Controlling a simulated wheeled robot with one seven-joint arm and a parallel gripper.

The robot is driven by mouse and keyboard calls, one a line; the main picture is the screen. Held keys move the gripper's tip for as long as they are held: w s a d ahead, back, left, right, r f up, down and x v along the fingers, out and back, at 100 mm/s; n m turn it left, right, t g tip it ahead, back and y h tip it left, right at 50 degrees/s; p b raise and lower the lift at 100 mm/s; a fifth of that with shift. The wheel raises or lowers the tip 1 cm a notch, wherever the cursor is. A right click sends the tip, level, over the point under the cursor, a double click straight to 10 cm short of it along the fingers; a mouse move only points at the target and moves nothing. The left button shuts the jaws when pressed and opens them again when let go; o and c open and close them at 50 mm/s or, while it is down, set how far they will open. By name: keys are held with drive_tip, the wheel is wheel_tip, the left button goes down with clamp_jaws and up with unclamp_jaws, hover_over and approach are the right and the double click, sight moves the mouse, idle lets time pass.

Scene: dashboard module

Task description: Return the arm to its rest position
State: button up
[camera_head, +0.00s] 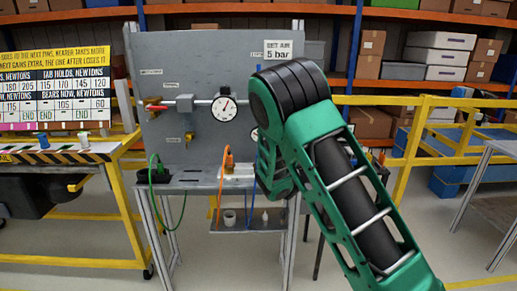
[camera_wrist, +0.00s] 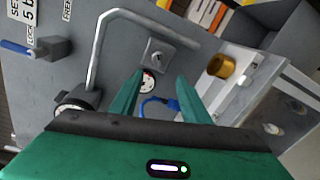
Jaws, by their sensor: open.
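My green and black arm (camera_head: 350,190) reaches from the lower right of the head view toward the grey dashboard panel (camera_head: 190,60). My gripper's fingers are hidden behind the arm in that view. In the wrist view my gripper (camera_wrist: 161,98) is open, its two green fingers apart with nothing held between them. A small red-and-white round part (camera_wrist: 149,82) and a blue plug or hose end (camera_wrist: 158,104) show beyond the gap; I cannot tell how far off they are. A bent grey tube (camera_wrist: 97,55) runs to the left of and above the fingers.
The panel carries a round gauge (camera_head: 224,109) and a red-handled valve (camera_head: 156,107). In the wrist view a brass knob (camera_wrist: 222,66) is to the right and a blue handle (camera_wrist: 16,48) to the left. Yellow railings (camera_head: 408,150) and a table (camera_head: 495,205) stand to the right.

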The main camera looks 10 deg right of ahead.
drive_tip(key=s+d+r+m+g+h, duration=0.1)
drive_tip(key=s+d+m+g+h, duration=0.1)
drive_tip(key=s+d+m, duration=0.3)
drive_tip(key=s+d+m+g+h, duration=0.1)
drive_tip(key=s+d+m+g, duration=0.15)
drive_tip(key=d, duration=0.55)
drive_tip(key=s+d+m+g, duration=0.3)
drive_tip(key=s+d+m, duration=0.1)
drive_tip(key=s, duration=0.3)
drive_tip(key=s+d+m+g, duration=0.2)
drive_tip(key=s+d+m, duration=0.15)
drive_tip(key=s, duration=0.45)
drive_tip(key=s+a+m+g+y, duration=0.2)
drive_tip(key=s+a+m, duration=0.1)
drive_tip(key=s, duration=0.9)
drive_tip(key=s+a+m+g+y, duration=0.2)
drive_tip(key=s+a+m+g, duration=0.1)
drive_tip(key=s, duration=0.9)
drive_tip(key=s+a+m+g+y, duration=0.2)
drive_tip(key=s+a+m, duration=0.1)
drive_tip(key=s, duration=0.8)
drive_tip(key=shift+s+a+m+y, duration=0.35)
drive_tip(key=shift+s+m+y, duration=0.05)
drive_tip(key=shift+m, duration=0.1)
drive_tip(key=shift+f+g, duration=0.1)
drive_tip(key=shift+g, duration=0.15)
drive_tip(key=shift+w+f, duration=0.25)
drive_tip(key=shift+w, duration=0.4)
